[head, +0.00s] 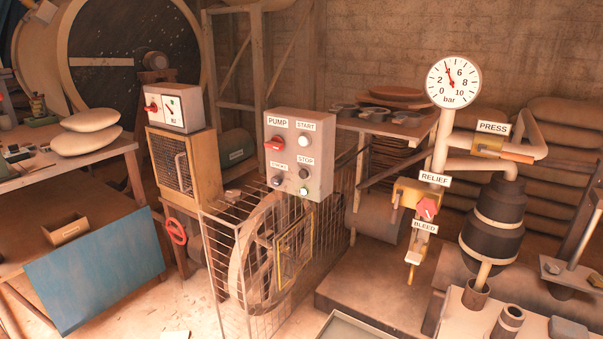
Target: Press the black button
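A grey control box (298,160) stands in the middle of the head view, above a wire cage. A small dark button (303,174) sits under the STOP label (306,161) on its front, and looks black. A pale button (304,142) is under the START label. Another pale button (303,190) is below the dark one. A dark bluish knob or button (276,181) is at lower left, under a label too small to read. A red switch handle (274,144) is under the PUMP label. My gripper is not in view.
The wire cage (225,265) surrounds a large wheel below the box. Left are a switch box (173,108) and a bench with a blue panel (95,272). Right are a pressure gauge (453,82), pipes, a red RELIEF knob (427,208) and a dark cylinder (492,230).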

